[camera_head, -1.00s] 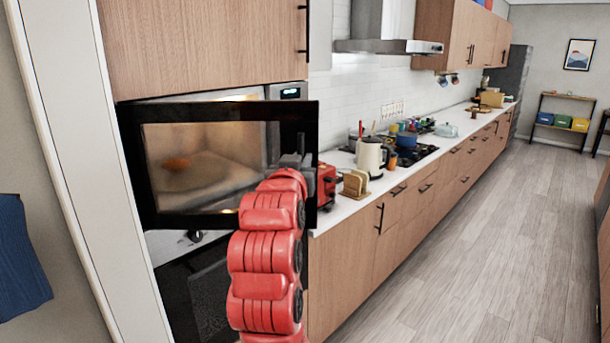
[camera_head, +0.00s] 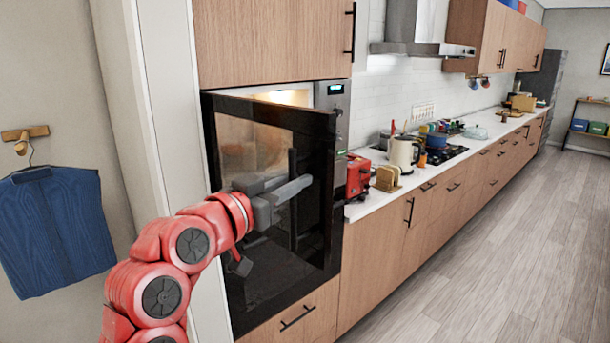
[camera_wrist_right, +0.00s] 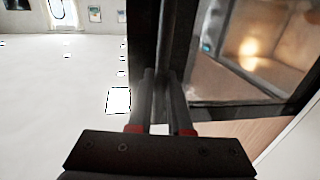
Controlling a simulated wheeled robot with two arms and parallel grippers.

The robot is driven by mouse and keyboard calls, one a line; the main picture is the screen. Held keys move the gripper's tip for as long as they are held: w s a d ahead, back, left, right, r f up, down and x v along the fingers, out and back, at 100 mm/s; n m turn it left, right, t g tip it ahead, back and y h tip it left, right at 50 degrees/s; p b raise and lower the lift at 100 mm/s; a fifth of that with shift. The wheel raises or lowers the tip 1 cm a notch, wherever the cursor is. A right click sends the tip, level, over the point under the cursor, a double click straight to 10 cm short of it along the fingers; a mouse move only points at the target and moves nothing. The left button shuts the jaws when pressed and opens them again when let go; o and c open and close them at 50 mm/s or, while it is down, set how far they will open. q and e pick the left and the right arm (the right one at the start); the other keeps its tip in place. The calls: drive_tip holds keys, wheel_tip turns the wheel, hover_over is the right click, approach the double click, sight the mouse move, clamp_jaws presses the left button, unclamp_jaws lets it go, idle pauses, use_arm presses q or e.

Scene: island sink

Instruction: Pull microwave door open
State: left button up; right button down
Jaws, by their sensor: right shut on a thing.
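The microwave (camera_head: 333,100) is built into the wood cabinets, with a lit interior showing above its door. The dark microwave door (camera_head: 316,145) with its glass window stands partly open, swung out from the right side. My right gripper (camera_head: 298,187) reaches in from the left across the front of the door and is shut on its dark vertical handle (camera_head: 293,160). In the right wrist view, the two fingers (camera_wrist_right: 162,100) lie on either side of the dark bar, with the lit interior to the right. My left gripper is not in view.
A red toaster (camera_head: 358,176), a kettle (camera_head: 404,152) and other kitchenware stand on the counter to the right. A drawer (camera_head: 300,312) is low in front. A blue garment (camera_head: 57,225) hangs on the left wall. The floor (camera_head: 480,240) at right is clear.

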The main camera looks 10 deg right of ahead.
drive_tip(key=shift+s+a, duration=0.5)
drive_tip(key=shift+a, duration=0.3)
drive_tip(key=c, duration=0.8)
unclamp_jaws()
drive_tip(key=shift+c, duration=0.2)
drive_tip(key=b+v, duration=0.3)
drive_tip(key=v, duration=1.4)
drive_tip(key=shift+s+a, duration=0.1)
drive_tip(key=shift+a, duration=0.05)
